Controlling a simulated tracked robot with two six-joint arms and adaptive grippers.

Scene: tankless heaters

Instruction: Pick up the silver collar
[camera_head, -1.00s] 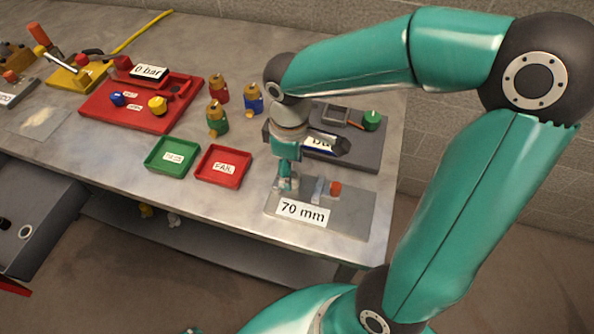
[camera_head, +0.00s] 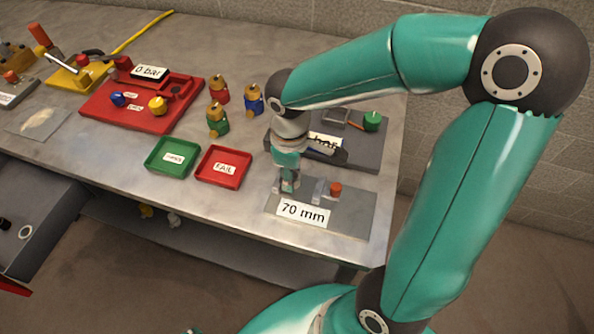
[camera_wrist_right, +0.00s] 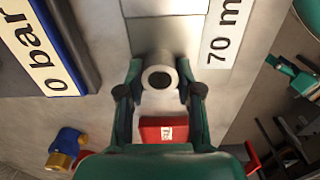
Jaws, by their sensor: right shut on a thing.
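The silver collar (camera_wrist_right: 159,76) is a short grey ring with a dark hole, seen end-on in the right wrist view. My right gripper (camera_wrist_right: 160,88) has a finger on each side of it and is shut on it. In the head view my right gripper (camera_head: 289,184) points down at the left end of the grey plate (camera_head: 352,213) marked "70 mm". The collar is too small and covered to make out there. I cannot tell whether it touches the plate. My left gripper is not in view.
A small clear block and an orange-red knob (camera_head: 335,189) stand just right of the gripper. A dark grey gauge stand (camera_head: 368,155) lies behind. Green (camera_head: 172,157) and red (camera_head: 223,166) trays lie left, with several brass-topped fittings (camera_head: 217,120) beyond. The table's front edge is close.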

